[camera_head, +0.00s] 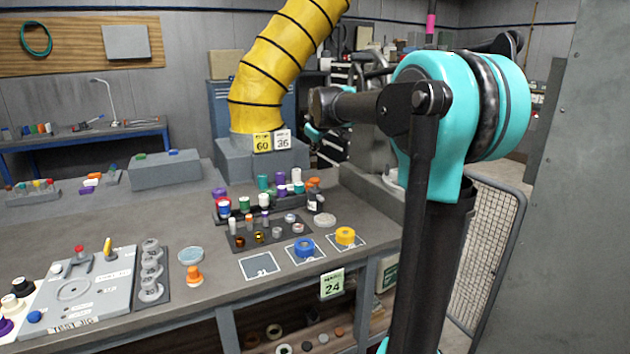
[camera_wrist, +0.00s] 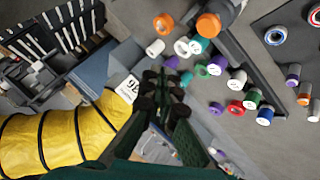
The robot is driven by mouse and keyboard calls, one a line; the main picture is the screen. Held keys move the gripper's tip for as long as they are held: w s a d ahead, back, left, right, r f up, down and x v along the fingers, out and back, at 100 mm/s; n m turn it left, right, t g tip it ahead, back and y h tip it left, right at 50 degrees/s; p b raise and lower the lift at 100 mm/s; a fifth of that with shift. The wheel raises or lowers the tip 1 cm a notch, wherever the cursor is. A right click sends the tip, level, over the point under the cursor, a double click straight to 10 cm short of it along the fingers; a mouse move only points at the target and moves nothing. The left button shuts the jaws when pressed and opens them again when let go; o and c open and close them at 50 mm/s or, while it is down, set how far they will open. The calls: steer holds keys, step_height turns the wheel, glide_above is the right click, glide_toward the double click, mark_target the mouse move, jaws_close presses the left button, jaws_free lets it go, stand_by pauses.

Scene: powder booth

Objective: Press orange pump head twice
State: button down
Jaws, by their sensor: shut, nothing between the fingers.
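An orange piece (camera_head: 193,276), which looks like the orange pump head, stands on the near part of the bench, just in front of a pale blue disc (camera_head: 191,255). I cannot make out its shape well. My gripper (camera_wrist: 162,78) is shut and empty in the wrist view, with its dark fingers together above the bench. In the head view it is up by the yellow hose, far from the orange piece and touching nothing that I can see. Other orange-capped containers (camera_wrist: 208,25) show in the wrist view among the jars.
A ribbed yellow hose (camera_head: 275,70) rises behind the bench. A rack of coloured jars (camera_head: 262,205) fills the middle. A grey test jig (camera_head: 75,288) lies left of the orange piece. Marked squares hold blue (camera_head: 304,247) and yellow (camera_head: 345,236) rings; one square (camera_head: 257,268) is empty.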

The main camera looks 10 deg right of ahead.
mark_target(315, 178)
steer(key=shift+f, duration=4.1)
steer(key=shift+f, duration=0.15)
steer(key=shift+f, duration=0.25)
steer(key=shift+f, duration=1)
steer(key=shift+r, duration=1.45)
steer(key=shift+r, duration=2.5)
steer(key=shift+s, duration=0.1)
